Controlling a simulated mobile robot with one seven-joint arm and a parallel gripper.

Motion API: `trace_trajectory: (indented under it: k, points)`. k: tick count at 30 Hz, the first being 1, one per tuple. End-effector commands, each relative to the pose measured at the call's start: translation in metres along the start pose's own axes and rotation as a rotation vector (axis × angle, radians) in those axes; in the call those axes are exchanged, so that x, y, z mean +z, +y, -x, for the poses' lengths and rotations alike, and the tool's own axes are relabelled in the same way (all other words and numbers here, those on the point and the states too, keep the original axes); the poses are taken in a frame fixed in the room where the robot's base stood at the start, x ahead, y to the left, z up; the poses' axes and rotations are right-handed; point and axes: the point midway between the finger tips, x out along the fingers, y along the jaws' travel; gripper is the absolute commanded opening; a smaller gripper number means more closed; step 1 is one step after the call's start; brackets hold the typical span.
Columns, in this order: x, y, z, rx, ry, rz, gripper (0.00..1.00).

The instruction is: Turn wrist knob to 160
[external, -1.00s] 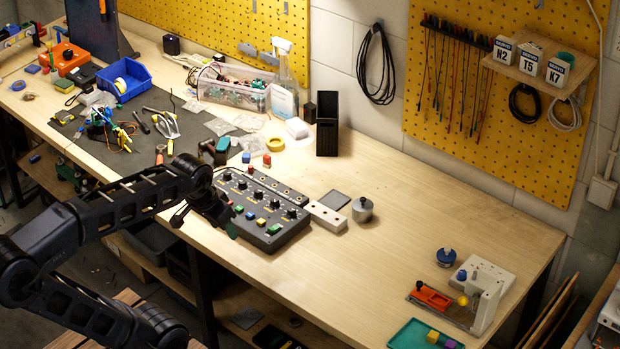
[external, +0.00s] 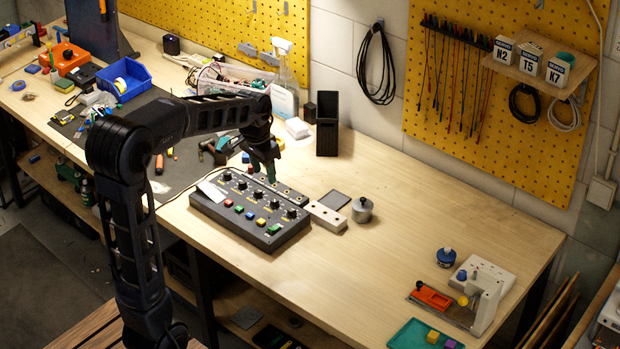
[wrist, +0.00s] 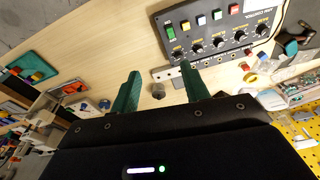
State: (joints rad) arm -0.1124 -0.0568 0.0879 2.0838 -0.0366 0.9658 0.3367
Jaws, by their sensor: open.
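The dark control panel (external: 238,216) lies on the bench with a row of several black knobs (external: 258,194) along its back side and coloured buttons in front. It also shows in the wrist view (wrist: 222,22), upper right, with its knobs (wrist: 218,43). The labels are too small to tell which knob is the wrist knob. My gripper (external: 266,172) points down near the panel's back edge, behind the knobs. In the wrist view its green fingers (wrist: 161,82) are apart with nothing between them. It appears clear of every knob. Exact pointer readings cannot be made out.
A pale block with holes (external: 326,217) and a grey lidded pot (external: 362,210) stand right of the panel. A black upright bin (external: 327,137) is behind. The bench's right middle is clear.

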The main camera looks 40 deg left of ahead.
Motion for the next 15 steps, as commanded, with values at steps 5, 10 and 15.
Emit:
trace_trajectory:
  k: [5, 10, 15]
  points:
    - [-0.035, -0.029, -0.032, 0.004, -0.043, -0.019, 0.46]
    - [-0.064, -0.058, -0.067, 0.009, -0.082, -0.037, 0.46]
    - [-0.087, -0.085, -0.103, 0.014, -0.119, -0.056, 0.46]
